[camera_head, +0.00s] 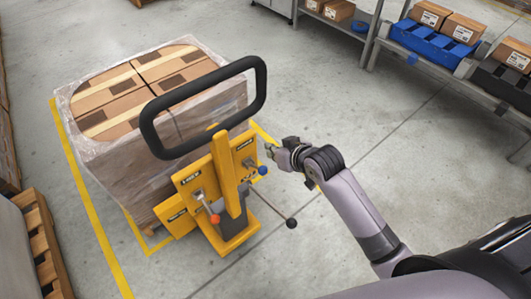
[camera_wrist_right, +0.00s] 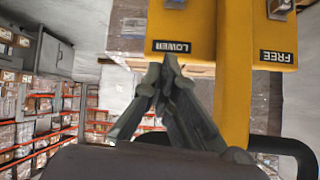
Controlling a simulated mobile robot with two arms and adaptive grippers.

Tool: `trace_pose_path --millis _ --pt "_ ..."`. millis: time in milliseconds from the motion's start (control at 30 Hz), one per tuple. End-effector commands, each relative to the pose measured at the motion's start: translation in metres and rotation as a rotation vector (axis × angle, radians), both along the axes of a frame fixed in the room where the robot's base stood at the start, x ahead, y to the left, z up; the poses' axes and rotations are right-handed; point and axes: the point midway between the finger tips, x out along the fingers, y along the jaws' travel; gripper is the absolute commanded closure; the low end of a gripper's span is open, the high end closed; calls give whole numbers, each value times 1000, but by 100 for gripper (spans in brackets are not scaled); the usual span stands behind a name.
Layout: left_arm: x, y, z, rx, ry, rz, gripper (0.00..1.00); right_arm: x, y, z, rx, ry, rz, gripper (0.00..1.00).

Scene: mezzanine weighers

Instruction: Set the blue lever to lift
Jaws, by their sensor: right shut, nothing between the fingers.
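The blue lever's round knob (camera_head: 262,170) is on the right side of the yellow control panel (camera_head: 222,168) of a pallet truck. Its shaft slants up and left to the panel. My right gripper (camera_head: 271,150) is shut and empty, just above and right of the blue knob; I cannot tell whether they touch. In the right wrist view the shut fingers (camera_wrist_right: 168,62) point at the yellow panel, near a LOWER label (camera_wrist_right: 171,46). The blue knob is not visible in that view. My left gripper is not in view.
An orange-knobbed lever (camera_head: 214,218) and a rod with a black ball (camera_head: 291,223) stand nearby. A black loop handle (camera_head: 257,92) rises above the panel. Behind stands a wrapped pallet load (camera_head: 110,160). Shelves with boxes line the back right.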

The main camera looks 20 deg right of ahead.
Motion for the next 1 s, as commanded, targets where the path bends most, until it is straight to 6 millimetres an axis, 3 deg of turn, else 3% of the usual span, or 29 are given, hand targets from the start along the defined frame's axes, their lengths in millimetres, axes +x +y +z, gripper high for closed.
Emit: trace_pose_path --millis 367,867,1000 --pt "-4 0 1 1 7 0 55 10 2 -8 0 1 -1 100" --pt "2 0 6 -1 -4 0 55 77 21 -62 -1 1 -1 100" --pt "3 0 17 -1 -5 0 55 56 19 -74 -2 5 0 100"
